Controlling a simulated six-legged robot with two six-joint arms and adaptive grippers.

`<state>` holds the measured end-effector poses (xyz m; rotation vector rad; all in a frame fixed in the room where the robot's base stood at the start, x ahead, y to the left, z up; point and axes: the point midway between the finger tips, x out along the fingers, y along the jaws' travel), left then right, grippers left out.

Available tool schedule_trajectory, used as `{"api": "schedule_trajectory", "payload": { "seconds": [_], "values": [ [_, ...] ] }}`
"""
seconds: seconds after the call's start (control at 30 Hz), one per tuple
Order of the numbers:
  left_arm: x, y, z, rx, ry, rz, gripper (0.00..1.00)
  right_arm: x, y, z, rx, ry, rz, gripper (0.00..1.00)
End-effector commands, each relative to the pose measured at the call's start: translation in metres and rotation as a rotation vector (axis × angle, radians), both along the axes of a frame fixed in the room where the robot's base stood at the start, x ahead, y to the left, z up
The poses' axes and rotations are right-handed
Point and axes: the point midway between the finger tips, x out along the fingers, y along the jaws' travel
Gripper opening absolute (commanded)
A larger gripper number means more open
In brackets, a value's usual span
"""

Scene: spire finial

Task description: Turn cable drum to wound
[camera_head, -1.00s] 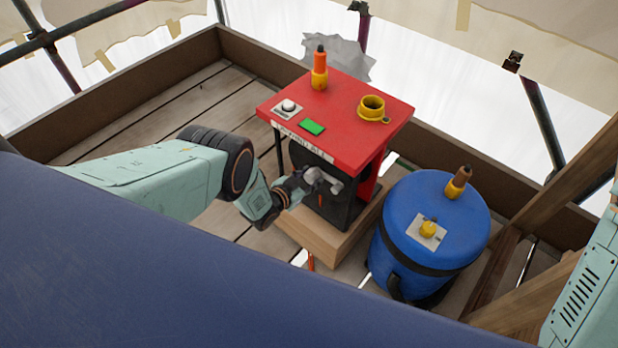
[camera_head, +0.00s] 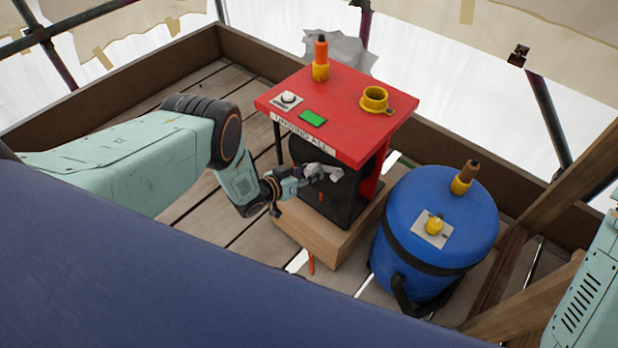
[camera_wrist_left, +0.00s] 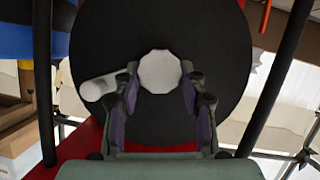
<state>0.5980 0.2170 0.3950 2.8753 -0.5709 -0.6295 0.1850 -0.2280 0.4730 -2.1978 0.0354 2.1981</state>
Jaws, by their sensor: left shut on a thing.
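The cable drum shows in the left wrist view as a large black disc (camera_wrist_left: 215,60). In the head view it is a dark round shape (camera_head: 342,205) under the red top of a machine (camera_head: 350,128), partly hidden. A pale faceted knob (camera_wrist_left: 160,71) is at its centre, and a pale peg (camera_wrist_left: 97,89) sticks out at the left of it in the wrist view. My left gripper (camera_head: 312,175) is at the drum's front, its fingers shut on the central knob, one on each side. My right gripper is not in view.
The machine stands on a wooden block (camera_head: 305,235). Its red top carries an orange handle (camera_head: 320,60), a white button (camera_head: 288,97), a green plate (camera_head: 312,118) and a yellow ring (camera_head: 375,98). A blue barrel (camera_head: 440,210) stands close on the right. Plank floor (camera_head: 150,115) lies free behind left.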

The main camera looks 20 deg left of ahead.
Motion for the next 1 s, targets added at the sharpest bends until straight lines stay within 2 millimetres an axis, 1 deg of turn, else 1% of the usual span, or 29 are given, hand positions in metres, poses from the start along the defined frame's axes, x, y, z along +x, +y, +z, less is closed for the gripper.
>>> {"api": "schedule_trajectory", "payload": {
  "seconds": [0.03, 0.1, 0.33, 0.6, 0.97, 1.0],
  "values": [
    [0.000, 0.002, -0.004, -0.029, 0.012, 0.002, 0.00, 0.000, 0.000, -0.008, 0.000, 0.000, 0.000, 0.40],
    [0.000, 0.002, -0.004, -0.070, 0.026, 0.002, 0.00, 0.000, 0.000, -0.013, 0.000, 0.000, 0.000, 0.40],
    [0.000, 0.002, -0.003, -0.168, 0.062, 0.001, 0.00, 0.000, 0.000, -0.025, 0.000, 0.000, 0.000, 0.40],
    [0.000, 0.002, -0.002, -0.213, 0.079, 0.000, 0.00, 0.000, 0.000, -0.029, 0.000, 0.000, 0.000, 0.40],
    [-0.001, 0.002, -0.002, -0.214, 0.081, 0.001, 0.00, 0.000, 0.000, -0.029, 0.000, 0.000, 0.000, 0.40],
    [-0.001, 0.002, -0.002, -0.214, 0.081, 0.001, 0.45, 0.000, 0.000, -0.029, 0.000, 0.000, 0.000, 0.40]
  ]
}}
